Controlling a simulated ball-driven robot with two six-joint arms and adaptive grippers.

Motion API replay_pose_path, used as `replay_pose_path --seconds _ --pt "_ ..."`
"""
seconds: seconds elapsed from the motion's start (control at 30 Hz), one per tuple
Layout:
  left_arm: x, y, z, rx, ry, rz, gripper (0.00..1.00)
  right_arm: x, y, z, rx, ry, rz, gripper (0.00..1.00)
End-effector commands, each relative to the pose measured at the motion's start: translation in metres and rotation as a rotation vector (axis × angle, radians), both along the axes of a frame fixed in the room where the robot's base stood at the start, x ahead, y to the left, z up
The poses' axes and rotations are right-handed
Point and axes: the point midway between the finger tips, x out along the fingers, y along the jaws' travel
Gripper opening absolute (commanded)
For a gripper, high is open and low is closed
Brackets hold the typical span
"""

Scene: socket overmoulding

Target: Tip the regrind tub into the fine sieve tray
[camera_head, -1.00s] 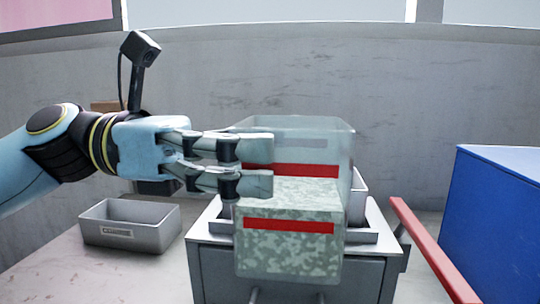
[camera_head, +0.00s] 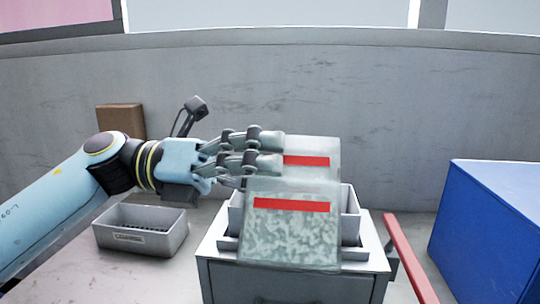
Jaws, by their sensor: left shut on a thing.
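The regrind tub (camera_head: 292,235) is a translucent box with red bands and pale speckled material showing through its wall. It is tilted in front of and over a pale open tray (camera_head: 349,213) on a grey cabinet. My left gripper (camera_head: 268,152) has its fingers shut on the tub's upper left side. A smaller grey tray (camera_head: 165,243) with a label and a dark slotted floor stands on the table at left. I cannot read the label or tell which tray is the fine sieve tray. The tub hides much of the pale tray. My right gripper is out of view.
The grey cabinet (camera_head: 300,288) carries the pale tray. A red bar (camera_head: 410,258) slants along its right side, and a blue box (camera_head: 488,225) stands farther right. A brown block (camera_head: 121,120) is behind my left arm. A grey wall closes the back.

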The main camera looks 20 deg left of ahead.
Motion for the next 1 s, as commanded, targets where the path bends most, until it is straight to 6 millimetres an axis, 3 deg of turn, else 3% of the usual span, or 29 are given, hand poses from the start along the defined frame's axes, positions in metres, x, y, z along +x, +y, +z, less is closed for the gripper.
replay_pose_path --seconds 1.0 --pt "0.014 0.004 0.030 -0.163 0.557 0.001 0.31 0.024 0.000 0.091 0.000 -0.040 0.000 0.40"
